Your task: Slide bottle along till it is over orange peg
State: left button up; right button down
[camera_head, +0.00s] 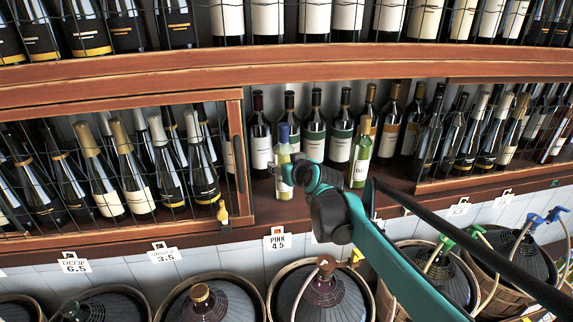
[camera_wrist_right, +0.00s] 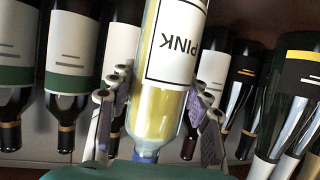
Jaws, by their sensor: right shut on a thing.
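A pale yellow bottle with a blue cap (camera_head: 283,136) stands upright near the front of the open shelf, its lower part partly covered by my gripper. My right gripper (camera_head: 292,172) is shut on it. In the right wrist view my right gripper (camera_wrist_right: 160,108) has its fingers on either side of the bottle (camera_wrist_right: 170,45), whose label reads PINK. A yellow-orange peg (camera_head: 222,212) is at the shelf's front edge, left of the bottle. Another small orange-yellow piece (camera_head: 357,255) shows lower right, partly hidden by my arm. My left gripper is out of view.
A similar bottle (camera_head: 361,152) stands to the right of the held one. Several dark wine bottles (camera_head: 315,125) line up behind. Wooden-framed wire racks (camera_head: 240,150) flank the opening. A PINK 4.5 tag (camera_head: 278,241) hangs below, above the basketed demijohns (camera_head: 205,300).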

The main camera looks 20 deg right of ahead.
jog(key=shift+w+a, duration=0.15)
jog(key=shift+a, duration=0.7)
jog(key=shift+w+a, duration=0.2)
jog(key=shift+a, duration=0.6)
jog(key=shift+w+a, duration=0.1)
jog(key=shift+a, duration=0.2)
jog(key=c, duration=0.6)
grip_release()
jog(key=v, duration=1.2)
